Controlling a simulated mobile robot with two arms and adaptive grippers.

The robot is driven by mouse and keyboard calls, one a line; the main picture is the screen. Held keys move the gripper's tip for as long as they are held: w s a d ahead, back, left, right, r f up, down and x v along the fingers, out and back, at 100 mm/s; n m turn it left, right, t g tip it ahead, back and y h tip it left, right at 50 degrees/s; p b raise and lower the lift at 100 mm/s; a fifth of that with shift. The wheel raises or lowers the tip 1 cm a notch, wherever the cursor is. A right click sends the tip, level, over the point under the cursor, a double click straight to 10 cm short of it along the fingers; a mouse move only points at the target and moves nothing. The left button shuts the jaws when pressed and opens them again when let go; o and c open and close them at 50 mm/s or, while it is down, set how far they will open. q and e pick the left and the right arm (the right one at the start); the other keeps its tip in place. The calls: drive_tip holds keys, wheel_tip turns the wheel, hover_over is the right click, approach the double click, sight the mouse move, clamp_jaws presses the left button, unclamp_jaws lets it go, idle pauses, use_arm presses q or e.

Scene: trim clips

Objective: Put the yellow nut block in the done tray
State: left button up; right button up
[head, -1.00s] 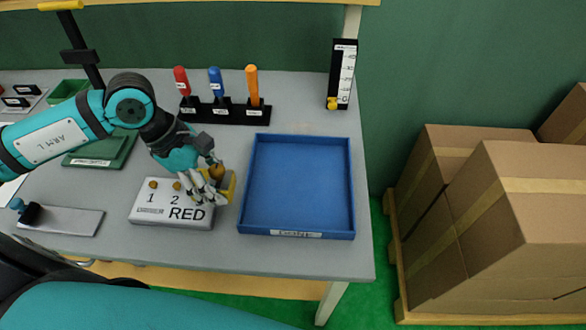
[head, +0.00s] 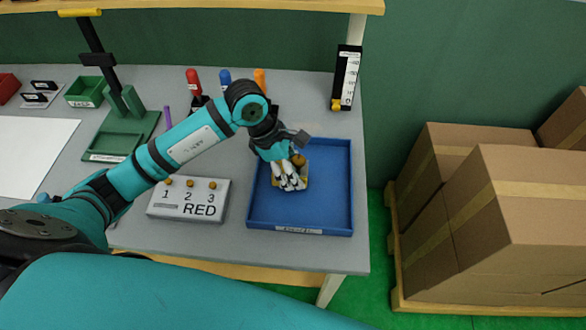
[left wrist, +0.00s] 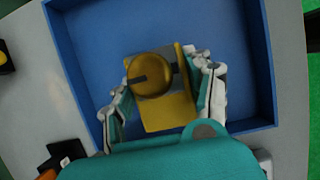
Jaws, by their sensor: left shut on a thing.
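The yellow nut block (left wrist: 170,112) has a round brass-coloured nut on top and shows between my fingers in the left wrist view. In the head view only part of the yellow nut block (head: 304,175) shows past the fingers. My left gripper (head: 289,177) is shut on it, over the left half of the blue done tray (head: 300,228). The tray floor surrounds the block in the left wrist view. I cannot tell whether the block touches the tray floor. My right gripper is not in view.
A grey box (head: 187,212) marked 1, 2, 3 and RED stands left of the tray. Tools with red (head: 192,78), blue and orange handles stand behind my left arm. A gauge (head: 346,78) stands at the back right. The tray's right half is clear.

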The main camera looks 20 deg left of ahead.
use_arm(q)
drive_tip(key=shift+s+f, duration=0.1)
drive_tip(key=shift+f, duration=0.75)
drive_tip(key=shift+f, duration=0.1)
drive_tip(key=o, duration=1.3)
